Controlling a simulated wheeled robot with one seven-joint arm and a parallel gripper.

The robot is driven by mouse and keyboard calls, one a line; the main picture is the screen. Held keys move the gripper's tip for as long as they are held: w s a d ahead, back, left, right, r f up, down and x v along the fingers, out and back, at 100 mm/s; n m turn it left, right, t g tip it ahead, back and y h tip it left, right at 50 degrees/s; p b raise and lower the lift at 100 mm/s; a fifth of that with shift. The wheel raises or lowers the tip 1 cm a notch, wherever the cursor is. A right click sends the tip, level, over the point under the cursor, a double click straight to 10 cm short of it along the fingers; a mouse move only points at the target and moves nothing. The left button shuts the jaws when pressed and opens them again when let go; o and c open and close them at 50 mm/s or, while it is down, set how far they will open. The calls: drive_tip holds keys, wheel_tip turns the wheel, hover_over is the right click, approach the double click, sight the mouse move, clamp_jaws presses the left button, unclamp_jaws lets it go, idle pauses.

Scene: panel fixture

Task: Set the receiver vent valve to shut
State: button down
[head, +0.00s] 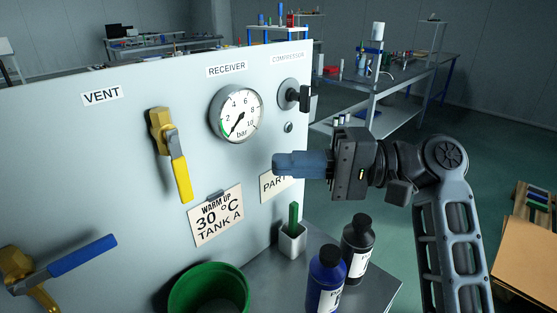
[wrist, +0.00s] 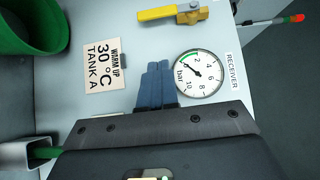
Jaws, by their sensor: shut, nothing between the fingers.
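A brass valve with a yellow lever (head: 181,176) is on the pale panel, right of and below the VENT label (head: 102,95). Its lever hangs down from the brass body, leaning slightly right. The yellow lever (wrist: 156,14) also shows along the top of the wrist view. The RECEIVER gauge (head: 236,113) is to its right, its needle near the low end by a green band. My gripper (head: 276,164) is shut and empty, its blue fingers pointing left, below the gauge and right of the lever, apart from it. The fingers (wrist: 157,68) also show in the wrist view.
A second brass valve with a blue lever (head: 82,255) is at lower left. A black knob (head: 305,98) is under the COMPRESSOR label. A green bin (head: 210,290), a white cup (head: 292,241) and two bottles (head: 326,283) (head: 357,244) stand below. A WARM UP sign (head: 216,215) hangs on the panel.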

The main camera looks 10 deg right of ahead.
sight(180, 169)
drive_tip(key=shift+s+a+p, duration=0.2)
drive_tip(key=shift+a+p, duration=0.3)
drive_tip(key=shift+a, duration=2.1)
drive_tip(key=shift+s+a+p, duration=0.2)
drive_tip(key=shift+a+p, duration=0.25)
drive_tip(key=shift+a, duration=2.15)
